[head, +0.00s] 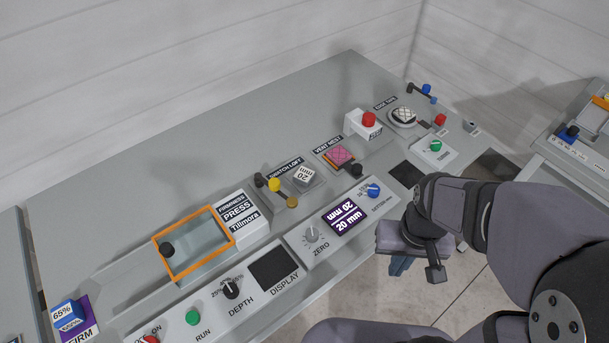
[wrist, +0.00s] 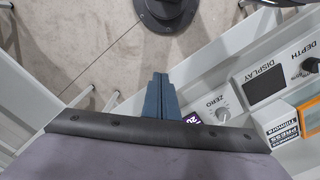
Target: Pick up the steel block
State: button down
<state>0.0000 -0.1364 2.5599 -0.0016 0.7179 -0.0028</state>
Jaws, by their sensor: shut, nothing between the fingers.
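A small pale block marked "20 mm" (head: 303,176) sits on the grey station labelled as a loft station, near the middle of the bench in the head view. It looks like the steel block, but its material is hard to tell. My gripper (head: 399,266) is past the bench's front edge, to the lower right of the block and well apart from it. Its blue fingers point down and, in the wrist view, the fingers (wrist: 160,88) are together with nothing between them. The block does not show in the wrist view.
Beside the block are a yellow knob (head: 274,184) and a brass-coloured disc (head: 292,201). An orange-framed press (head: 228,245) is left, and a purple "20 mm" panel (head: 345,216) is in front. A pink swatch (head: 339,155) lies behind right. The bench's rear left is clear.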

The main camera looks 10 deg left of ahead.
jog(key=c, duration=2.5)
grip_release()
jog(key=o, duration=1.5)
jog(key=shift+w, duration=0.1)
jog(key=m+t+h, duration=0.1)
jog(key=m+t, duration=0.2)
jog(key=m, duration=0.1)
send_near(304, 174)
jog(key=shift+m, duration=0.3)
jog(key=shift+p+x, duration=1.3)
jog(key=shift+x, duration=2.8)
